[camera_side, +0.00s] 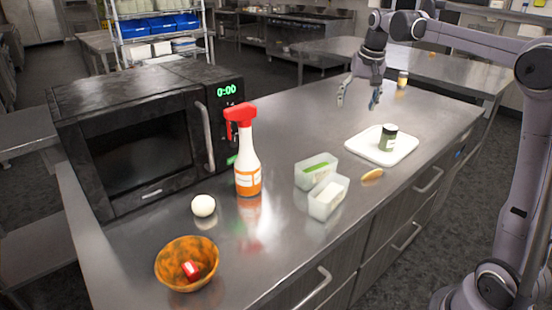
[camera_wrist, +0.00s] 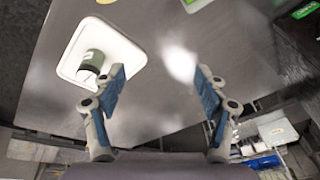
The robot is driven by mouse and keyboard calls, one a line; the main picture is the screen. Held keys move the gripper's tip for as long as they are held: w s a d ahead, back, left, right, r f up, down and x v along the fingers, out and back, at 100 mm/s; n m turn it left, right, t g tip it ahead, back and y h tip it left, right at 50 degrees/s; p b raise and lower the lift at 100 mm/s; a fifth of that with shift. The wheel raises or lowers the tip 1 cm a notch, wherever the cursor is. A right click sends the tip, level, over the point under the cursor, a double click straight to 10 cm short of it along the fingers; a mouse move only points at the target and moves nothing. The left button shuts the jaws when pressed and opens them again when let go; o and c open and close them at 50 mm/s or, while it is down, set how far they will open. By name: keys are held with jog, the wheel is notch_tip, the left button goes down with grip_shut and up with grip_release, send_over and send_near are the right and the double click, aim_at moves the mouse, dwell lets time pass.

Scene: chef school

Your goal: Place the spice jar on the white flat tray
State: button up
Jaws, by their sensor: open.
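A small green jar with a dark lid and a pale label (camera_side: 388,138) stands upright on the white flat tray (camera_side: 363,149), at the right part of the counter. In the wrist view the same jar (camera_wrist: 94,58) is on the tray (camera_wrist: 124,64) at the upper left, beyond the left finger. My gripper (camera_side: 358,98) is open and empty, above the counter behind and left of the tray, apart from the jar. Both fingers (camera_wrist: 160,86) show spread in the wrist view, with nothing between them.
Two small translucent containers (camera_side: 328,196), a spray bottle (camera_side: 248,165), a white ball (camera_side: 203,205) and an orange bowl (camera_side: 170,262) with a red item stand left of the tray. Another small jar (camera_side: 402,79) stands behind. A microwave (camera_side: 140,130) is left.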

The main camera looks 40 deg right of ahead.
jog(key=s+a+f+n+t, duration=0.1)
jog(key=s+a+n, duration=0.1)
jog(key=s+a, duration=0.35)
jog(key=s+a+f+n+t, duration=0.1)
jog(key=s+a+f+n, duration=0.15)
jog(key=a, duration=0.65)
jog(key=s+a+f+n+t+y, duration=0.1)
jog(key=s+a+f+n+t, duration=0.1)
jog(key=s+a+f+n, duration=0.2)
jog(key=s+a+f, duration=0.3)
jog(key=s+a, duration=0.2)
jog(key=shift+s+f, duration=0.25)
jog(key=shift+f, duration=0.15)
